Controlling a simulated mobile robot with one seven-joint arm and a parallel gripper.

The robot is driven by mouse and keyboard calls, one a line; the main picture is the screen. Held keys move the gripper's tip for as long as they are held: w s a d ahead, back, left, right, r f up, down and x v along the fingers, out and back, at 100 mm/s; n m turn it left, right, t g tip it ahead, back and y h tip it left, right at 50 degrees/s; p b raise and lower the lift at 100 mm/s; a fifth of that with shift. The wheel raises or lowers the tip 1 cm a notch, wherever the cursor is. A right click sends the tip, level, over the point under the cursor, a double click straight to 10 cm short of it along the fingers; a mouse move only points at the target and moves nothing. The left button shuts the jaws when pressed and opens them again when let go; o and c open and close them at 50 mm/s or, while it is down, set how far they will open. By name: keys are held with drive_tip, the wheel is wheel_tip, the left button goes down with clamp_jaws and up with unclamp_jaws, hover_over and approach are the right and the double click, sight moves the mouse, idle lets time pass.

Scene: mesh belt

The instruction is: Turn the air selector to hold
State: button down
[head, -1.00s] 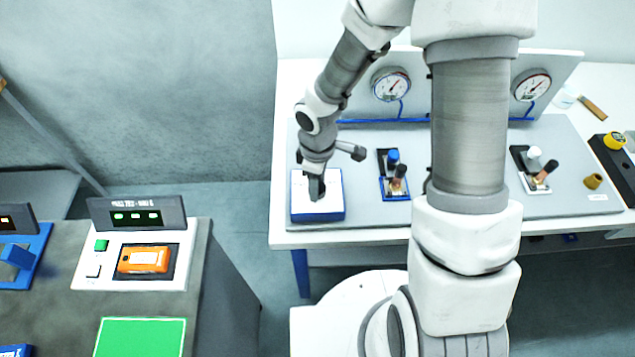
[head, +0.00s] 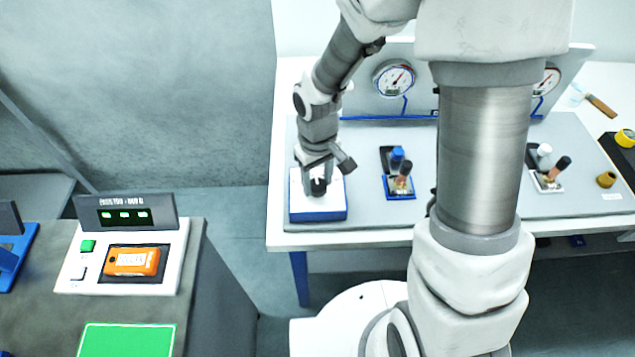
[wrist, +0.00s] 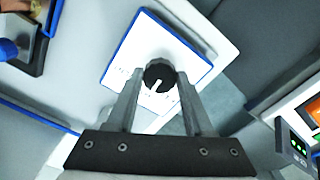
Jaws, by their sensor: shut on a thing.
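The air selector is a round black knob (wrist: 159,76) with a white pointer line, on a white panel (wrist: 152,40) with a blue edge. The panel also shows in the head view (head: 325,206), at the left end of the bench. My gripper (wrist: 160,88) is shut on the knob, with one finger on each side of it. In the wrist view the white line points down and slightly left. Small print on the panel beside the knob is too blurred to read, and the fingers cover part of the panel.
Gauges (head: 394,79) stand behind. A separate console (head: 130,262) with an orange device (head: 132,262) is at left. Bare bench lies between panel and fittings.

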sight(318, 185)
drive_tip(key=shift+m, duration=0.4)
drive_tip(key=shift+c, duration=1.4)
unclamp_jaws()
wheel_tip(318, 185, up, 18)
drive_tip(key=shift+f, duration=0.25)
drive_tip(key=s+d+r+m+t, duration=0.5)
drive_tip(key=s+d+r, duration=0.3)
drive_tip(key=s+d, duration=0.2)
drive_tip(key=shift+s+d+t, duration=0.3)
drive_tip(key=shift+s, duration=0.95)
